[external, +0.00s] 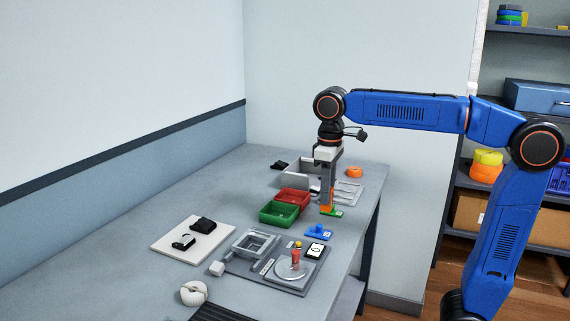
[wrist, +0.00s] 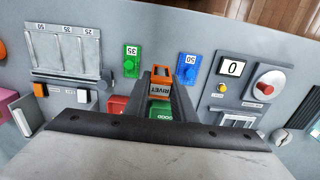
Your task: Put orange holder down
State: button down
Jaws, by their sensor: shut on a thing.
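My gripper (external: 327,203) points straight down and is shut on the orange holder (external: 326,209). In the wrist view the orange holder (wrist: 161,75) sits between the two grey fingers of my gripper (wrist: 162,92), and a label reading RIVET shows there. The holder is low over the table, close to a green holder (external: 337,212); I cannot tell whether it touches the table. In the wrist view the green holder marked 35 (wrist: 132,60) lies to the left and a blue holder marked 50 (wrist: 187,67) to the right.
Red bin (external: 293,197) and green bin (external: 278,214) stand left of my gripper. A grey slotted rack (wrist: 62,50) marked 25, 35 and 50 is at the wrist view's left. Bare table lies between the holders.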

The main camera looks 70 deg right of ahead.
jog(key=shift+f, duration=2.2)
jog(key=c, duration=1.5)
grip_release()
jog(key=shift+f, duration=0.1)
notch_tip(320, 180, up, 12)
jog(key=shift+r, duration=0.15)
jog(key=s+f+t, duration=0.1)
jog(key=s+f, duration=0.6)
jog(key=f, duration=0.2)
jog(key=s+d+f+t, duration=0.1)
jog(key=s+f+t, duration=0.1)
jog(key=s+f, duration=0.6)
jog(key=s+d+f+t, duration=0.1)
jog(key=s+f, duration=0.7)
jog(key=f, duration=0.2)
jog(key=shift+s+f+t, duration=0.25)
jog(key=shift+t, duration=0.15)
